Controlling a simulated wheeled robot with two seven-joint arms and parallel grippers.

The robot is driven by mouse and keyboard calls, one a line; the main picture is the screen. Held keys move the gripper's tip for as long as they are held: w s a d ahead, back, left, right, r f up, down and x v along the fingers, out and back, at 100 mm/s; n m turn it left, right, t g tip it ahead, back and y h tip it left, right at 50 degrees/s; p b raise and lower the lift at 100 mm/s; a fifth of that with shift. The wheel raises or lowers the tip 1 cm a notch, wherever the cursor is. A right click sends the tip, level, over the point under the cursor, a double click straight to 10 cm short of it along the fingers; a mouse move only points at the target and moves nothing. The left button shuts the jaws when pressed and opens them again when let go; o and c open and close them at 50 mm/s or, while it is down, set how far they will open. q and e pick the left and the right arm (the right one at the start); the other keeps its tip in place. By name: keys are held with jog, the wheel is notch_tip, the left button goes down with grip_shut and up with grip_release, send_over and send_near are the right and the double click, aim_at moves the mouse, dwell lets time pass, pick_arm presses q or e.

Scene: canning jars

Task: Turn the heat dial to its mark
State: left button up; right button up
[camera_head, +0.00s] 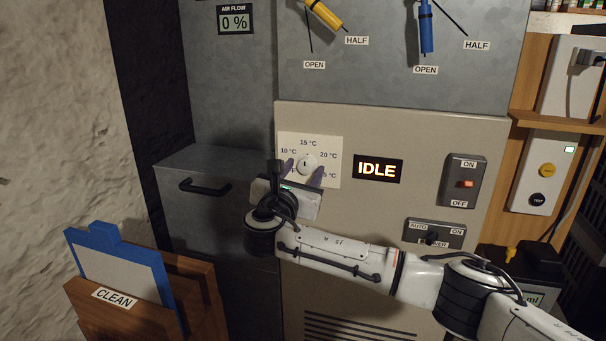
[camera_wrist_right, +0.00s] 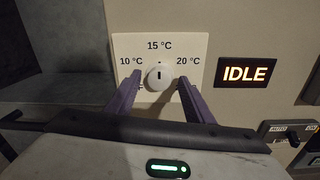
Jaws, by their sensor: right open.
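The heat dial (camera_head: 307,164) is a round white knob on a pale plate (camera_head: 325,145) with temperature labels; 10 °C, 15 °C and 20 °C are readable. In the right wrist view the dial (camera_wrist_right: 159,77) has a dark pointer line that stands about upright, toward 15 °C. My right gripper (camera_head: 303,172) is open. Its two purple fingers reach toward the plate, one on each side of the dial, apart from it in the right wrist view (camera_wrist_right: 159,85). The fingers and wrist hide the lower labels. Whether the fingertips touch the plate I cannot tell. My left gripper is not in view.
An IDLE display (camera_head: 377,170) is right of the plate. An ON/OFF switch (camera_head: 464,182) and an AUTO/ON switch (camera_head: 434,235) sit further right. A drawer handle (camera_head: 205,187) sticks out at left. A CLEAN holder (camera_head: 115,298) with a blue clipboard stands lower left.

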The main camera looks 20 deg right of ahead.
jog(key=shift+w, duration=0.2)
jog(key=shift+c, duration=0.5)
jog(key=c, duration=0.9)
jog(key=shift+c, duration=0.2)
